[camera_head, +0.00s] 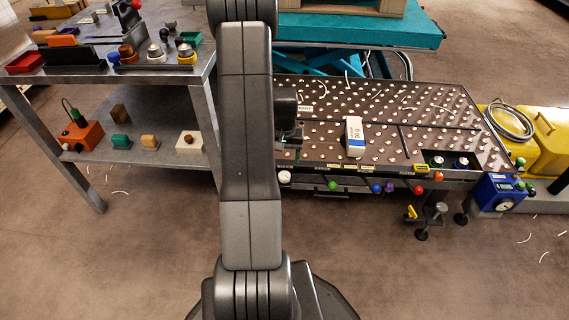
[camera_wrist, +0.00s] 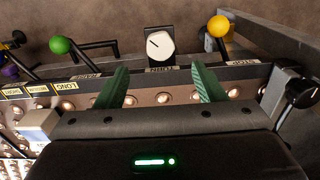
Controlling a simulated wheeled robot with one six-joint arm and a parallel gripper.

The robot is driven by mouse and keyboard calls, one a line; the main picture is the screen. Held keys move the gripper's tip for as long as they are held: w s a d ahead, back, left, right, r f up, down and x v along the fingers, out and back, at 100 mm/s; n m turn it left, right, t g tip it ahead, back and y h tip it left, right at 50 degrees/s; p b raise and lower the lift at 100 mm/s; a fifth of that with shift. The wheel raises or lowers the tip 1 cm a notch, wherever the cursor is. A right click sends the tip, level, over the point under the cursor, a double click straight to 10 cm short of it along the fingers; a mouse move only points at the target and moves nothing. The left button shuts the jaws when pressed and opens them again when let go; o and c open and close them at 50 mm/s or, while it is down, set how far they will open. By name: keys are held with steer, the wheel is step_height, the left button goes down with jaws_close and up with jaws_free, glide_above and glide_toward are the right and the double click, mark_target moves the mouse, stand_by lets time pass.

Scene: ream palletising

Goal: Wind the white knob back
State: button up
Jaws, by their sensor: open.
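The white knob (camera_wrist: 160,44) is a round dial with a dark pointer line, on a black plate at the front edge of the ball table, by a label whose small text is hard to read. It also shows in the head view (camera_head: 284,177), just right of my arm. My gripper (camera_wrist: 163,82) is open and empty, its two green fingers apart and pointing toward the knob's edge. The knob lies beyond the fingertips, between their lines, and is not touched. In the head view my gripper (camera_head: 298,137) is mostly hidden behind my arm.
A green ball knob (camera_wrist: 61,45) and a yellow ball knob (camera_wrist: 218,26) flank the white knob. A white-and-blue ream (camera_head: 354,134) lies on the ball table (camera_head: 430,105). A grey workbench (camera_head: 205,95) stands left.

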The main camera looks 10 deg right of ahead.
step_height(320, 180, up, 6)
steer(key=p, duration=0.1)
glide_above(284, 175)
steer(key=shift+f, duration=0.15)
step_height(284, 175, down, 14)
steer(key=b, duration=0.4)
steer(key=shift+f+b, duration=0.15)
steer(key=shift+b, duration=0.25)
steer(key=shift+r+n, duration=0.2)
steer(key=shift+n, duration=0.1)
